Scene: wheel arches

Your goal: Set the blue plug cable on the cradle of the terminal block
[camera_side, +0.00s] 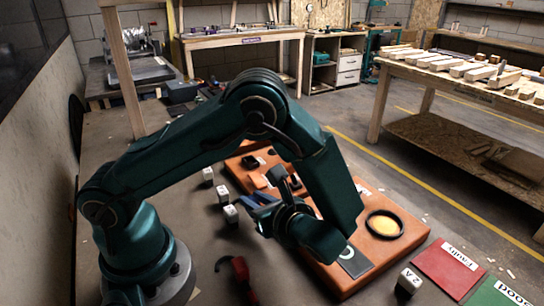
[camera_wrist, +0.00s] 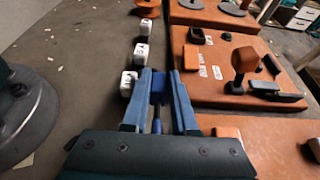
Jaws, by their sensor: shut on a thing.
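My gripper (camera_wrist: 160,73) is shut on the blue plug cable (camera_wrist: 158,86), which sits upright between the two blue fingers in the wrist view, with a thin blue cable running back toward the palm.
White labelled cubes (camera_side: 222,193) stand in a row left of the board; another cube (camera_side: 408,283) is at front right. A red hooked object (camera_side: 235,275) lies near my base. Red (camera_side: 448,268) and green mats lie right. A black ring (camera_side: 384,224) sits on the board.

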